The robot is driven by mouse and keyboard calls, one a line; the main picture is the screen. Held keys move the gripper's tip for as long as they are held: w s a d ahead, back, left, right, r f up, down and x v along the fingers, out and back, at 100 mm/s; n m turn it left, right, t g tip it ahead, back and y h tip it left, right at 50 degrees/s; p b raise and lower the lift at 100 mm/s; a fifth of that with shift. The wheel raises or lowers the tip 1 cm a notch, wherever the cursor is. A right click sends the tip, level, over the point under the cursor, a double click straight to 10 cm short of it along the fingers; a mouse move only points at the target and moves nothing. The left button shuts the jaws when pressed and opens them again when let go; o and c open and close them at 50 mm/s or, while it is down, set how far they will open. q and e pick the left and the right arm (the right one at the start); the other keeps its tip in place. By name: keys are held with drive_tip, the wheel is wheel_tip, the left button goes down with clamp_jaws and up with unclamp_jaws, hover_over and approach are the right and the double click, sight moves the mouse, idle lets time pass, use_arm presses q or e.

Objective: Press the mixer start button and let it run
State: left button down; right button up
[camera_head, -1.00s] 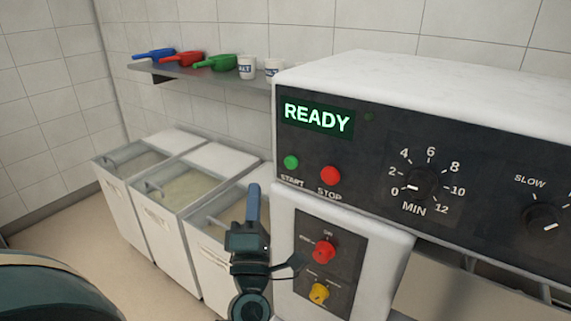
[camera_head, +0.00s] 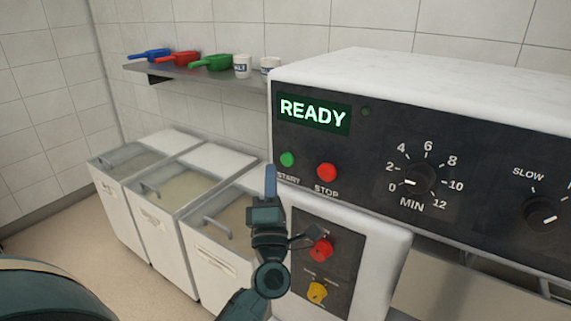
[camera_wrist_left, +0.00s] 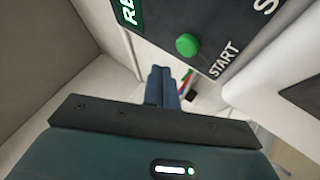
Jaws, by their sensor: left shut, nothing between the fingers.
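The mixer's dark control panel (camera_head: 365,165) faces me in the head view. The green START button (camera_head: 288,159) is on its left side under a lit display (camera_head: 313,113) reading READY. The red STOP button (camera_head: 327,171) is to its right. My left gripper (camera_head: 270,172) is shut and empty, pointing up, with its blue fingertips just below and left of the START button in the picture. In the left wrist view the green START button (camera_wrist_left: 187,44) is above and right of the shut fingers (camera_wrist_left: 161,78), apart from them. My right gripper is not in view.
A timer dial (camera_head: 420,181) and a speed dial (camera_head: 541,212) are on the panel. Below it are a red knob (camera_head: 320,249) and a yellow knob (camera_head: 317,291). White bins (camera_head: 163,243) stand at left, under a shelf (camera_head: 200,72) with scoops and cups.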

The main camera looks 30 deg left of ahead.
sight(282, 171)
use_arm(q)
drive_tip(key=shift+w+d, duration=0.1)
drive_tip(key=shift+w, duration=0.95)
drive_tip(key=shift+w, duration=0.15)
idle(1.2)
drive_tip(key=shift+w, duration=0.3)
drive_tip(key=shift+w+b, duration=0.3)
drive_tip(key=shift+w, duration=0.15)
idle(0.6)
drive_tip(key=shift+s, duration=0.1)
drive_tip(key=shift+s+p, duration=0.3)
drive_tip(key=shift+s, duration=0.5)
